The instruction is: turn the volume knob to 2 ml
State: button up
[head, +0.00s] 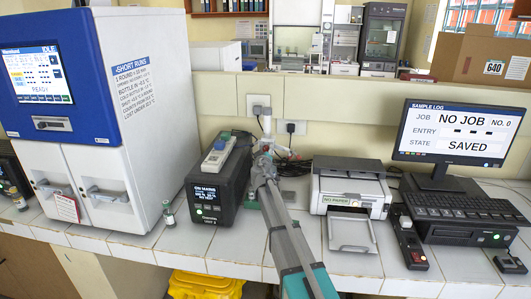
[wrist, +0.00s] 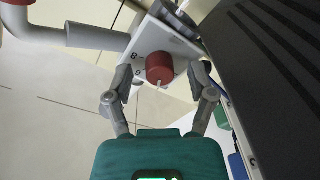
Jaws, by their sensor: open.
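The red volume knob (wrist: 159,68) shows in the wrist view, on a white dial plate (wrist: 184,50) printed with numbers, of which an 8 can be made out. A pale pointer on the knob points towards the bottom of the picture. My gripper (wrist: 163,76) is open, with one finger on each side of the knob. I cannot tell whether either finger touches it. In the head view my gripper (head: 262,152) is over the bench beside the black box, and the knob is hidden behind my arm. The pointer's exact reading cannot be told.
The black box (head: 214,196) with a lit display stands just left of my arm, and its dark side fills the wrist view's right. A grey pipe (wrist: 95,36) crosses the wrist view's upper left. A printer (head: 350,187) stands right of my arm; a small vial (head: 168,213) stands left.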

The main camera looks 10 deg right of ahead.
grip_shut()
jog(key=shift+n, duration=0.3)
jog(key=n, duration=0.5)
jog(key=shift+r+p, duration=0.1)
jog(key=shift+p, duration=0.2)
jog(key=shift+n, duration=2.1)
grip_release()
jog(key=shift+g, duration=0.3)
